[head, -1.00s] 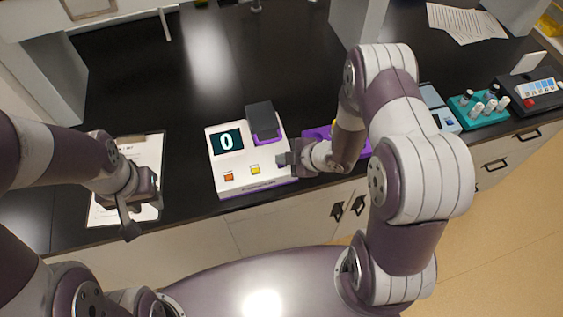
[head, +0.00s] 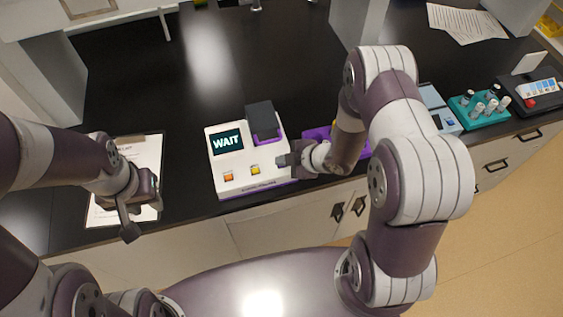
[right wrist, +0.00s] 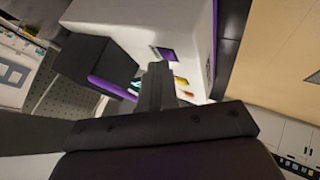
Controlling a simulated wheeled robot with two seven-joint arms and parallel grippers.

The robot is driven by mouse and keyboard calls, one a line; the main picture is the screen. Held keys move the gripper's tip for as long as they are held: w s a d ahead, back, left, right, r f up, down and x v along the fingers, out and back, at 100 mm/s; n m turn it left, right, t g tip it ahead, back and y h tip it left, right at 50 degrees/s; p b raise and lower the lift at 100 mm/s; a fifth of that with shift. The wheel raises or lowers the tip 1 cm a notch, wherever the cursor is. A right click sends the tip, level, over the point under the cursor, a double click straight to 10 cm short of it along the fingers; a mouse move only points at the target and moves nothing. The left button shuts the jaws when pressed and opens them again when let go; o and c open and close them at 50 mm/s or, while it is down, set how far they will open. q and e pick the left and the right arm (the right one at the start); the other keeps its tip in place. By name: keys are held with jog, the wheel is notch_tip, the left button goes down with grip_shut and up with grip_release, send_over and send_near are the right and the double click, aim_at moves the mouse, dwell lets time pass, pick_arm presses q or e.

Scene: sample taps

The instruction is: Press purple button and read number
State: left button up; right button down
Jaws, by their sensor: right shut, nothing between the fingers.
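A white analyzer (head: 240,160) with a purple base stands at the table's front edge. Its dark screen (head: 227,141) reads "WAIT". An orange button (head: 228,176) and a yellow button (head: 255,170) show on its sloped front. My right gripper (head: 282,160) is shut and empty, its tips at the right end of this button row. The purple button is hidden behind it in the head view. In the right wrist view, the purple button (right wrist: 167,54) shows right at the fingertips (right wrist: 158,68); I cannot tell if they touch. My left gripper (head: 138,215) hangs near the clipboard; its jaw opening is unclear.
A black block (head: 261,118) sits on the analyzer's back right. A clipboard with paper (head: 140,160) lies to the left. A purple item (head: 318,133) is partly behind my right arm. A teal rack with vials (head: 480,112) stands further right. The table behind the analyzer is clear.

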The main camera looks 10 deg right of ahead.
aim_at(284, 167)
jog(key=shift+r+p, duration=0.65)
jog(key=shift+r, duration=0.15)
jog(key=shift+r, duration=0.1)
notch_tip(284, 167, up, 5)
jog(key=p, duration=0.4)
jog(key=shift+f, duration=0.2)
dwell(0.3)
